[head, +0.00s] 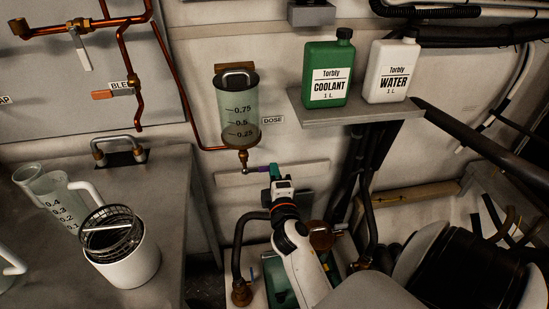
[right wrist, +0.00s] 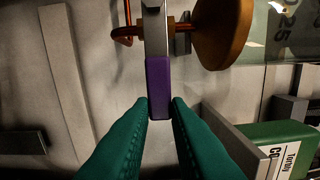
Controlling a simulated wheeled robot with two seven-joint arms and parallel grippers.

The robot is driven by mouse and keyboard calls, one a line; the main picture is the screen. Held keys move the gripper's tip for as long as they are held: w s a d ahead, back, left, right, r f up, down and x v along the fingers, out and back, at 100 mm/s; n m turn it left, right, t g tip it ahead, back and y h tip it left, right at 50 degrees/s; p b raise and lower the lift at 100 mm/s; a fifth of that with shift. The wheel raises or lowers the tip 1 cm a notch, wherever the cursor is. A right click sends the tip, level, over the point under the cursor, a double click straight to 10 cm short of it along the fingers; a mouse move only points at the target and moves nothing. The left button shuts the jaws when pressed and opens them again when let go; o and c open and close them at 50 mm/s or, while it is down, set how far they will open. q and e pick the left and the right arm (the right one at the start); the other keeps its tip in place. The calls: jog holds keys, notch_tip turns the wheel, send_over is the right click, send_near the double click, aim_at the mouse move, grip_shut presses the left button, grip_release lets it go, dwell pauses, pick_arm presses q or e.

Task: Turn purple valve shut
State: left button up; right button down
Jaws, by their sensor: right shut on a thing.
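The purple valve handle (head: 257,169) is below the clear dosing cylinder (head: 239,108), at its brass outlet. In the head view it is small and points sideways toward my right gripper (head: 272,171). In the right wrist view the purple handle (right wrist: 159,86) runs from a grey metal lever down between the green fingertips of my right gripper (right wrist: 160,108). The gripper is shut on the handle's end. My left gripper is not in view.
A shelf (head: 360,117) to the right holds a green coolant bottle (head: 328,75) and a white water bottle (head: 391,70). A bench at left carries a measuring jug (head: 62,206) and a white cup with a wire basket (head: 125,268). Dark hoses run below the shelf.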

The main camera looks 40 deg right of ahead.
jog(key=shift+s+f, duration=0.1)
jog(key=shift+f, duration=0.45)
jog(key=c, duration=1.6)
grip_release()
jog(key=shift+o, duration=1.1)
jog(key=shift+r, duration=0.15)
